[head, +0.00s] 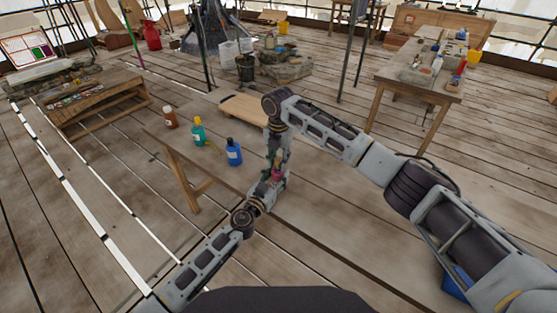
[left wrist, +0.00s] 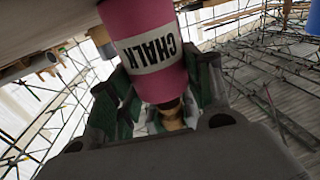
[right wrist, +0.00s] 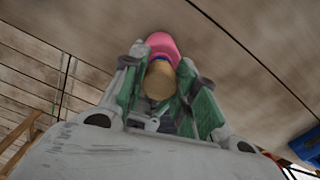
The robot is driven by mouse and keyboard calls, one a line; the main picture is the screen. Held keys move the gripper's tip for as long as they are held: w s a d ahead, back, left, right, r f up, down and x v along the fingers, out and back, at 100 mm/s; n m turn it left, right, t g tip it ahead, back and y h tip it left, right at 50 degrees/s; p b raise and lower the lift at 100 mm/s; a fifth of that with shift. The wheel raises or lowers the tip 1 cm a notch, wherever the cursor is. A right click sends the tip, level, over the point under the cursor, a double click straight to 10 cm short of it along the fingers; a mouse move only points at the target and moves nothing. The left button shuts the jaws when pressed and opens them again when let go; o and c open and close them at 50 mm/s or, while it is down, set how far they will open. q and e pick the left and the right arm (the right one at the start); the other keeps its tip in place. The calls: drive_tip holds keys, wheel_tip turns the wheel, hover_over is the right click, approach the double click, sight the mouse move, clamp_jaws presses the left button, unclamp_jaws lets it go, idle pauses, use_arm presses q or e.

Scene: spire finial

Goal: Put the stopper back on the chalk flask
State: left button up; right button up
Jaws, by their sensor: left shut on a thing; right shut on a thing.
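The pink chalk flask (head: 276,174) is in front of me, beside the near table. In the left wrist view its pink body and white CHALK label (left wrist: 147,50) fill the top, with the label upside down. My left gripper (head: 268,188) is shut on the flask. My right gripper (head: 276,156) comes down from above and is shut on a tan stopper (right wrist: 158,80). In the right wrist view the stopper is between the green finger pads, lined up over the pink flask (right wrist: 163,44). I cannot tell whether the stopper is seated in the mouth.
The near table (head: 217,165) holds a brown bottle (head: 170,117), a teal bottle (head: 198,131), a blue bottle (head: 233,152) and a wooden board (head: 243,107). A cluttered workbench (head: 445,92) stands at the right. A blue object (head: 455,284) is at the lower right.

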drive_tip(key=shift+f, duration=0.6)
idle(0.7)
drive_tip(key=o, duration=0.8)
drive_tip(key=shift+r, duration=0.1)
wheel_tip(320, 180, up, 12)
idle(0.5)
use_arm(q)
drive_tip(key=o, duration=1.5)
drive_tip(key=shift+s, duration=0.1)
